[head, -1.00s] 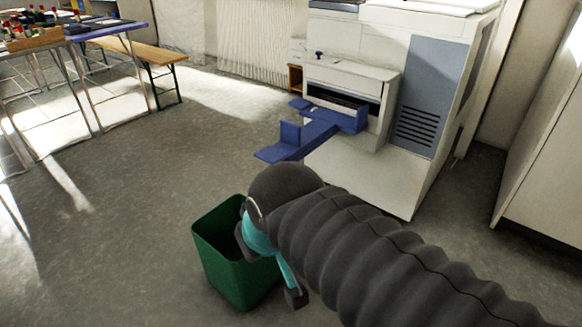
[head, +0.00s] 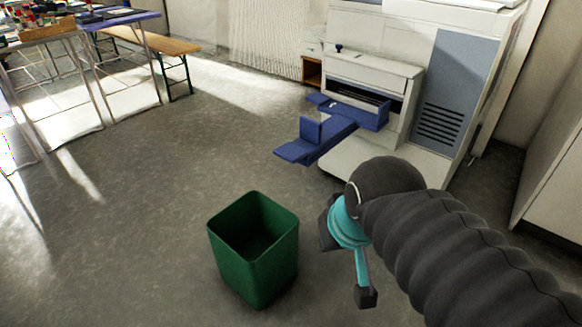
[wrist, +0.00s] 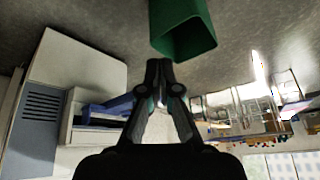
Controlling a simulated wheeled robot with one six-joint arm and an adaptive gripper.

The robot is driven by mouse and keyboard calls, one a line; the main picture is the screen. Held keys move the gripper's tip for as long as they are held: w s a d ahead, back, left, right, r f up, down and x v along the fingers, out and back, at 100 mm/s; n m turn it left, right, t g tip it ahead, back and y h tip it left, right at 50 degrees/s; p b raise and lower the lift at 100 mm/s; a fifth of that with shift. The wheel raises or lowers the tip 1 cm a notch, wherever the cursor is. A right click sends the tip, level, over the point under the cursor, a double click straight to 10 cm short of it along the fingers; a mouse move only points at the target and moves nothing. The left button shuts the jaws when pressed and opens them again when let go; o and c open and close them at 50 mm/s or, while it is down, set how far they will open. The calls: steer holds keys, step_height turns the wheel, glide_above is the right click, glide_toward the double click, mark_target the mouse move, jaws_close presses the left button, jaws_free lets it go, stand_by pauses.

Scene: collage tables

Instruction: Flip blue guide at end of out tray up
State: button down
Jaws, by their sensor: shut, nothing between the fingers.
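The blue out tray (head: 338,136) sticks out to the left from the front of the white machine (head: 372,70). A small blue plate (head: 311,130) stands upright near its outer end, and a flat blue piece (head: 293,152) lies level at the very end. In the wrist view, which is upside down, the tray (wrist: 112,106) shows at left, partly behind my gripper. My gripper (wrist: 159,66) is shut and empty. In the head view my gripper (head: 328,226) is in front of the tray and apart from it, its fingers mostly hidden by the wrist.
A green open bin (head: 254,250) stands on the floor left of my gripper; it also shows in the wrist view (wrist: 182,25). A wooden bench (head: 160,42) and cluttered tables are at the far left. Floor left of the tray is clear.

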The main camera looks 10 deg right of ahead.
steer(key=w+a+f+m+g+y+b, duration=0.1)
steer(key=w+a+f+m+g+y, duration=0.3)
steer(key=a+f+m+g+y, duration=0.25)
steer(key=w+a+f+m+t+y+b, duration=0.1)
steer(key=w+a+f+m+t+y, duration=0.15)
steer(key=w+m+y, duration=0.5)
steer(key=w+d+f+m+t+h, duration=0.1)
steer(key=w+d+f+m+t, duration=0.5)
steer(key=w+d+m+t, duration=0.2)
steer(key=w+d+f+m+t+h+b, duration=0.1)
steer(key=w+d+f+m+t, duration=0.5)
steer(key=w, duration=0.5)
steer(key=shift+w+d+m+t+b, duration=0.2)
steer(key=shift+d+m+t+b, duration=0.1)
steer(key=shift+d+m+t, duration=0.75)
steer(key=shift+w+r+n, duration=0.1)
steer(key=shift+n, duration=0.15)
